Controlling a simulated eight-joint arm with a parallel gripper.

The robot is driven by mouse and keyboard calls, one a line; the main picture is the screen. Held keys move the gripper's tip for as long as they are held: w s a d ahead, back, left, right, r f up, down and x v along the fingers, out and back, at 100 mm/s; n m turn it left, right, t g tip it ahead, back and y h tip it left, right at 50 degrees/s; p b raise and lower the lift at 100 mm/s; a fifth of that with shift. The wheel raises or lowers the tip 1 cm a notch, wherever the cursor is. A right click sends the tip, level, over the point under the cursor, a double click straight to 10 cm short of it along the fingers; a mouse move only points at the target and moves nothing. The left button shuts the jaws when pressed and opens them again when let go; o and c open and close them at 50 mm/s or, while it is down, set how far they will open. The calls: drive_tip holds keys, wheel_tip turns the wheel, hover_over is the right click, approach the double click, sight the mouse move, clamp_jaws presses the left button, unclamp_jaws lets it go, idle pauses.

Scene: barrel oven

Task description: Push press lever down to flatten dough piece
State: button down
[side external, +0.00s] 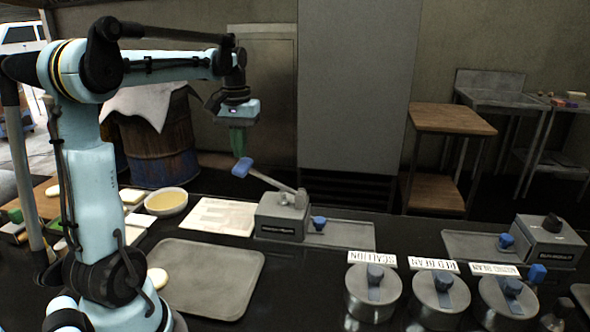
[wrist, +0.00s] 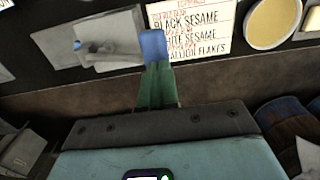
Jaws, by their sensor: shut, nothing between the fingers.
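The press (side external: 282,218) is a grey metal box on the dark counter. Its lever (side external: 272,183) slants up to the left and ends in a blue handle (side external: 243,167). My gripper (side external: 238,151), with green fingers, is shut and empty, pointing down just above the handle. In the wrist view, the fingertips (wrist: 154,68) meet the blue handle (wrist: 153,46) in the picture; I cannot tell if they touch. The press (wrist: 100,45) is at the upper left there. No dough shows in the press. A round pale dough piece (side external: 157,277) lies on the grey tray (side external: 215,257).
A printed sheet (side external: 215,217) and a yellow-filled bowl (side external: 167,202) lie left of the press. Lidded pots (side external: 372,303) stand at the front right. A second grey machine (side external: 549,243) sits at the far right. A barrel (side external: 172,140) stands behind the counter.

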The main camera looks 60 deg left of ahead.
sight(237, 166)
drive_tip(key=shift+f, duration=0.8)
drive_tip(key=shift+s+a+f, duration=0.15)
drive_tip(key=shift+f, duration=0.5)
drive_tip(key=shift+s+a+f, duration=0.1)
drive_tip(key=shift+a+f, duration=0.05)
drive_tip(key=shift+f, duration=0.55)
drive_tip(key=shift+s+a+f, duration=0.15)
drive_tip(key=shift+f, duration=0.5)
idle(1.7)
drive_tip(key=shift+f, duration=1.5)
idle(2.0)
